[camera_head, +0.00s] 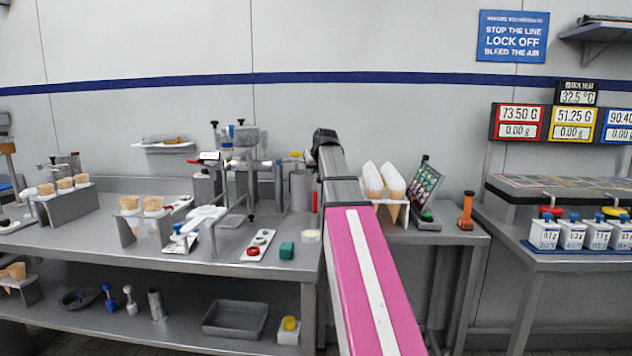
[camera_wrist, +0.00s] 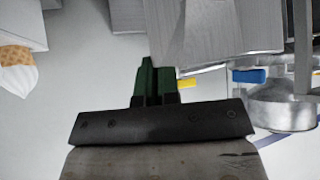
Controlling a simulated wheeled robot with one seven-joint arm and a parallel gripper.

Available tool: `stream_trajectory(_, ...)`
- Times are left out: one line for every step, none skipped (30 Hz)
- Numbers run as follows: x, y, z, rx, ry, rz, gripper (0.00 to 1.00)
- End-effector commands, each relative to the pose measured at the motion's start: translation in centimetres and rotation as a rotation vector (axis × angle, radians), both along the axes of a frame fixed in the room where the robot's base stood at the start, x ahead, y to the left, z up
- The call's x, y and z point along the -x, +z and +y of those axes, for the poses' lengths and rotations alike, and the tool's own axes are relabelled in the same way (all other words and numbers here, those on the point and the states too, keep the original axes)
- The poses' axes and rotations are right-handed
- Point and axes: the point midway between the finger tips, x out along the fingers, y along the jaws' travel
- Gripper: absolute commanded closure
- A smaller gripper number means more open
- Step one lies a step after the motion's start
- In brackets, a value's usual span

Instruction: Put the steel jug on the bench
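A plain steel cylinder (camera_head: 156,304) stands on the lower shelf under the bench (camera_head: 180,250); it may be the steel jug, but no handle or spout can be made out. Another grey cylinder (camera_head: 301,190) stands on the bench top beside the machine, partly behind my arm. A round steel vessel (camera_wrist: 283,106) shows at the right of the wrist view; I cannot tell which it is. My gripper (camera_wrist: 157,66) shows its green fingers close together, with nothing seen between them. In the head view my gripper is hidden behind my raised arm.
A steel machine (camera_head: 240,165) stands mid-bench, with cone holders left of it. A grey tray (camera_head: 235,318) sits on the shelf. Wrapped cones (camera_head: 384,182) and a tablet (camera_head: 425,192) stand at right.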

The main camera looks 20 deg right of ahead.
Motion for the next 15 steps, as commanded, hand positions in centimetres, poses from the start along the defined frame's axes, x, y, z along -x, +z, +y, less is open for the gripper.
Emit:
stream_trajectory(0.1,-0.8,0.0,-0.001,0.000,0.000,1.00)
stream_trajectory(0.1,-1.2,0.0,-0.001,0.000,0.000,1.00)
stream_trajectory(0.1,-1.7,0.0,-0.001,0.000,0.000,1.00)
stream_trajectory(0.1,-2.1,0.0,-0.001,0.000,0.000,1.00)
stream_trajectory(0.0,-2.3,0.0,-0.001,-0.001,-0.001,1.00)
stream_trajectory(0.0,-2.6,0.0,-0.001,-0.001,-0.001,1.00)
stream_trajectory(0.0,-2.9,0.0,-0.001,-0.001,-0.001,1.00)
stream_trajectory(0.0,-3.2,0.0,-0.001,0.000,-0.001,1.00)
stream_trajectory(0.0,-3.4,0.0,-0.001,0.000,-0.001,1.00)
stream_trajectory(0.0,-3.6,0.0,-0.001,0.000,-0.001,1.00)
stream_trajectory(0.0,-3.8,0.0,-0.001,0.000,-0.001,1.00)
stream_trajectory(0.0,-4.1,0.0,-0.001,0.000,-0.001,1.00)
stream_trajectory(0.0,-4.3,0.0,-0.001,0.000,-0.001,1.00)
stream_trajectory(0.0,-4.5,0.0,-0.001,0.000,-0.001,1.00)
stream_trajectory(-0.3,-4.5,-0.1,-0.001,-0.001,-0.002,1.00)
